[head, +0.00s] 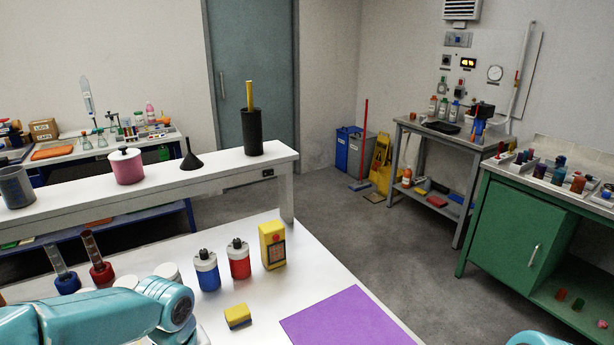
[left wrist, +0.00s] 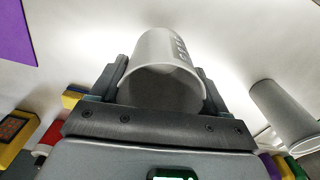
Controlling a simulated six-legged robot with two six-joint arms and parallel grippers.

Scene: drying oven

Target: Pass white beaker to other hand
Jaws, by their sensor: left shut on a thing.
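The white beaker (left wrist: 168,50) is in the left wrist view, a pale cylinder with dark marks on its side and its opening facing the camera. My left gripper (left wrist: 160,84) is shut on it, one finger on each side. The beaker is tilted in this view. I cannot tell how high it is above the white tabletop. In the head view only my left arm shows at the lower left; its gripper and the beaker are out of frame. A small piece of my right arm shows at the bottom right corner; my right gripper is not in view.
The white table holds a purple mat (head: 345,318), a yellow sponge (head: 237,317), a yellow meter (head: 272,246), red (head: 238,262) and blue (head: 207,272) bottles. A raised shelf (head: 215,169) runs behind. Another pale cylinder (left wrist: 285,115) shows at right in the left wrist view.

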